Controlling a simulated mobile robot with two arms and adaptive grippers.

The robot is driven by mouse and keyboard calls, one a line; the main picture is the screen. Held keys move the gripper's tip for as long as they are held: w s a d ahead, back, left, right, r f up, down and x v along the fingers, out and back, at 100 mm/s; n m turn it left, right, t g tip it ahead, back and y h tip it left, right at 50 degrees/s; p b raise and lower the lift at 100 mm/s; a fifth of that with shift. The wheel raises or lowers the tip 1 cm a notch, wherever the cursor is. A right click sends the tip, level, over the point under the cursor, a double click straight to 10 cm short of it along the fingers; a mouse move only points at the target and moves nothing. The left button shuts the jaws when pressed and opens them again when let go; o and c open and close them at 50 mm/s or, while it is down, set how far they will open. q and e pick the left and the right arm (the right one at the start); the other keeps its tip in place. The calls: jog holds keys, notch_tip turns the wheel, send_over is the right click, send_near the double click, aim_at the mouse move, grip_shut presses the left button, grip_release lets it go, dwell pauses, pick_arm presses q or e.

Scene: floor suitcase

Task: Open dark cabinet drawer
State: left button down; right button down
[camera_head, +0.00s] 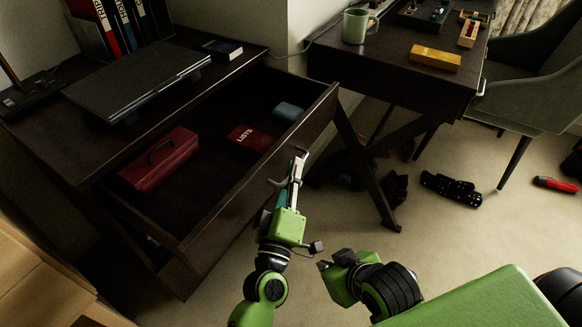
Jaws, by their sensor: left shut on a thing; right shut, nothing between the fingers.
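The dark cabinet (60,150) stands at the left, and its wide drawer (262,172) is pulled out, with the inside showing. In the drawer lie a red box with a handle (160,160), a red book marked LISTS (250,138) and a small blue-grey case (288,112). My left gripper (289,172) is at the outer face of the drawer front, shut on what seems to be its handle; the grip itself is mostly hidden. My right gripper (322,262) is shut and empty, lower down, apart from the drawer.
A laptop (135,80), binders (115,25) and a dark book (222,48) are on the cabinet top. A second dark desk (385,62) with a green mug (357,25) stands at the back, beside a grey chair (525,85).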

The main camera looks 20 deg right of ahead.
pick_arm(q)
jog(key=shift+f, duration=0.1)
jog(key=c, duration=2.5)
grip_release()
jog(key=v, duration=1.2)
jog(key=shift+s+a, duration=0.1)
